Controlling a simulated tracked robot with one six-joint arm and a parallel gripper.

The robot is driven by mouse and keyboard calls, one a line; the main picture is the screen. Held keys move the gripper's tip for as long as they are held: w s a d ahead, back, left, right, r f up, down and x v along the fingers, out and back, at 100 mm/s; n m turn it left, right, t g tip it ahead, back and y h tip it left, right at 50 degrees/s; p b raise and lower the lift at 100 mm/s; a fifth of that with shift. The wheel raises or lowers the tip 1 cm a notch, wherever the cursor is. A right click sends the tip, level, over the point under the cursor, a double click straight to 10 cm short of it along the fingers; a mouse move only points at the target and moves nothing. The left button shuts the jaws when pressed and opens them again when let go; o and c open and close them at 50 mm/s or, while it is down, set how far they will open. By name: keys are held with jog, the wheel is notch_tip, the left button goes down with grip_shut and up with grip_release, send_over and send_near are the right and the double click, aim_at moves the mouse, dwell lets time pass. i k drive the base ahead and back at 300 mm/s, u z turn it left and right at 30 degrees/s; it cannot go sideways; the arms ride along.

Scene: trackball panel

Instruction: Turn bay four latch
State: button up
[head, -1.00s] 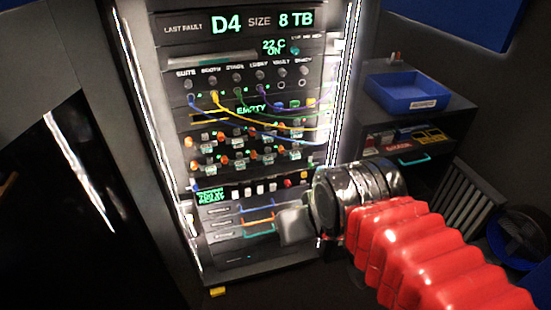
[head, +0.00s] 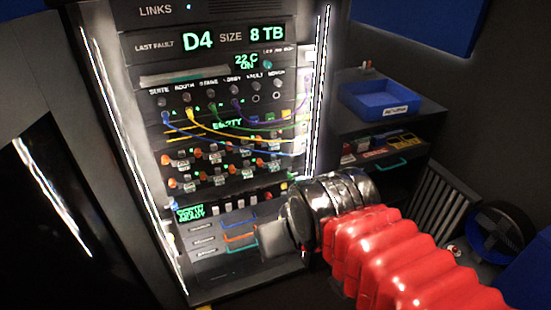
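The lit rack (head: 140,90) stands upright at the left centre in the head view. Its two rows of small drive bays show orange latches, in an upper row (head: 182,162) and a lower row (head: 172,184). The bay labels are too small to read, so I cannot tell which latch is bay four's. A display (head: 200,42) at the top reads last fault D4, size 8 TB. My gripper (head: 272,240) is a grey block in front of the rack's lower right, below and right of the latches. Its fingertips are not clear, and it appears apart from the latches.
Blue, yellow, green and purple cables (head: 240,128) sag just above the bays. Drawers with coloured handles (head: 238,237) sit low in the rack. A shelf unit with a blue tray (head: 380,100) stands at the right. A round fan-like object (head: 497,232) is at far right.

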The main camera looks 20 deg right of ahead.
aim_at(257, 137)
jog(key=k, duration=1.35)
jog(key=u, duration=0.45)
jog(key=i, duration=0.95)
jog(key=u, duration=0.5)
jog(key=i, duration=0.5)
jog(key=u, duration=0.1)
